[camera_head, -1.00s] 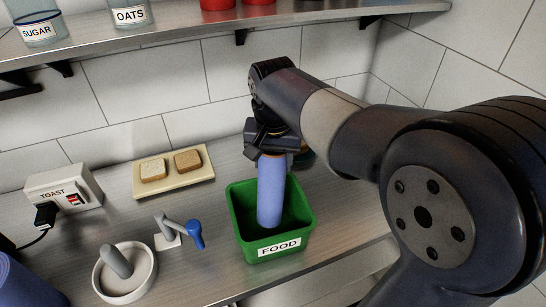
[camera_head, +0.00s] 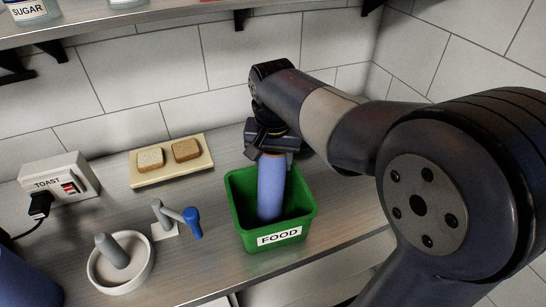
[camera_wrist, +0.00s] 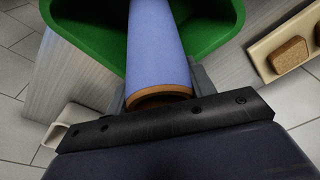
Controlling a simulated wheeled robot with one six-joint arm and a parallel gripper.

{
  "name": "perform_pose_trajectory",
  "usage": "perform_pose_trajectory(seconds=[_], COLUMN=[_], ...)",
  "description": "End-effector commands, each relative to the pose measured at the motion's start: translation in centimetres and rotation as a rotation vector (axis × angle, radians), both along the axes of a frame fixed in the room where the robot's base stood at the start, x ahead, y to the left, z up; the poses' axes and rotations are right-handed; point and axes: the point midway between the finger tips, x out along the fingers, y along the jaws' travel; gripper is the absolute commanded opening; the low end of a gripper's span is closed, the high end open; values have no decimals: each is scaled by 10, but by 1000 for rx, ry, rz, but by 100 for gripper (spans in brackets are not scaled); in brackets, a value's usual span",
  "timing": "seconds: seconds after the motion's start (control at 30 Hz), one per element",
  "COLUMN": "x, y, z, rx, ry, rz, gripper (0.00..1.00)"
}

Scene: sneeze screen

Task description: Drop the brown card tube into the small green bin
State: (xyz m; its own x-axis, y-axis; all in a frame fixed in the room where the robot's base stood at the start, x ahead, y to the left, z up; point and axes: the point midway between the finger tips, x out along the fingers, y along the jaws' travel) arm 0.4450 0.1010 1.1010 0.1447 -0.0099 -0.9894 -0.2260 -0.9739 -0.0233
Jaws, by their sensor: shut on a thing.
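My gripper (camera_head: 272,150) is shut on the top end of an upright tube (camera_head: 271,188). The tube has a blue-violet outside and a brown card rim, which shows in the wrist view (camera_wrist: 157,98). The tube's lower part hangs inside the small green bin (camera_head: 290,235), labelled FOOD. The bin stands on the metal counter near its front edge, and its green wall also shows in the wrist view (camera_wrist: 82,35). I cannot tell whether the tube's lower end touches the bin's floor.
A cream board (camera_head: 172,173) with two bread slices lies behind and left of the bin. A small stand with a blue-ended arm (camera_head: 192,222) is close to the bin's left. A mortar (camera_head: 121,270) and a toast switch box (camera_head: 60,185) are further left. A shelf (camera_head: 180,25) runs above.

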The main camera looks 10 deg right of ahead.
Motion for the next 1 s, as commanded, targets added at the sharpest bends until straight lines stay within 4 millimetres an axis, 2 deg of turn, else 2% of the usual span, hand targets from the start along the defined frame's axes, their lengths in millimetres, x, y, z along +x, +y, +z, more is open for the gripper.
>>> perform_pose_trajectory(seconds=[0.03, 0.07, 0.33, 0.67, 0.77, 1.0], x=[0, 0, 0, 0, -2, -9], y=[0, 0, 0, 0, 0, 1], z=[0, 0, 0, 6, 19, 67], rx=[0, 0, 0, 1, 2, 2], ry=[0, 0, 0, -2, -6, -5], rz=[0, 0, 0, 0, 0, 1], gripper=[19, 54, 76, 77, 77, 77])
